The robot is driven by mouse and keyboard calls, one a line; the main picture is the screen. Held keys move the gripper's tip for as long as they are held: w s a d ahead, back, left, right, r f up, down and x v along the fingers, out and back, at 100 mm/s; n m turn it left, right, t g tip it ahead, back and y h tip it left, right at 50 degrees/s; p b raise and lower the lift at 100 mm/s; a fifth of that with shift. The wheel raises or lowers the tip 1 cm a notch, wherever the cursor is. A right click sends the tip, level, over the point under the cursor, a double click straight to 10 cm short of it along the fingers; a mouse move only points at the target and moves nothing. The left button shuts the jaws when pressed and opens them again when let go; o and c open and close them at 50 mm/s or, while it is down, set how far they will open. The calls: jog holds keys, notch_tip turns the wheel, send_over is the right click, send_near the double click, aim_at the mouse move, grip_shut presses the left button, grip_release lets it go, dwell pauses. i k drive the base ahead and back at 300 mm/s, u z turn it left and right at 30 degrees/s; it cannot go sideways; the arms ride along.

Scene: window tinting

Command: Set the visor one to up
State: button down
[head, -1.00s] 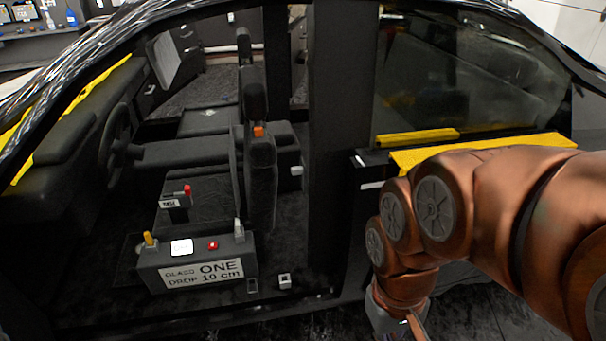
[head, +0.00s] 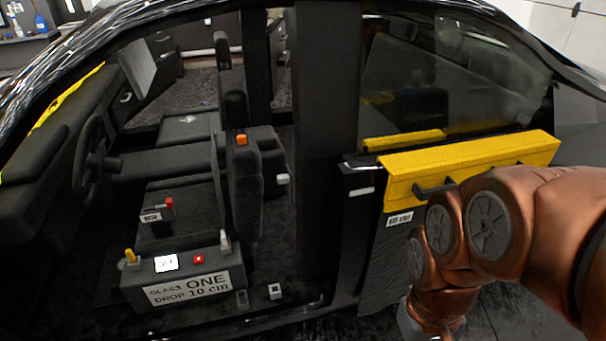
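A light grey flat panel (head: 148,68) hangs tilted inside the car at the upper left, above and behind the steering wheel (head: 92,155). It looks like the visor, but I see no label on it. My copper arm enters from the right and bends down to the bottom edge, well to the right of and below this panel. My gripper's fingers are not visible; the arm's end is cut off by the frame.
A control box (head: 180,276) labelled "GLASS ONE DROP 10 cm" stands on the sill. Seats (head: 236,165) and a dark pillar (head: 327,120) fill the middle. A yellow-topped door panel (head: 480,160) with a dark handle stands beside my arm.

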aim_at(139, 67)
jog(key=z, duration=0.05)
jog(key=k, duration=0.55)
jog(key=u, duration=0.5)
jog(key=i, duration=0.5)
jog(key=u, duration=2.55)
jog(key=k, duration=1.25)
jog(key=z, duration=1.6)
jog(key=i, duration=0.5)
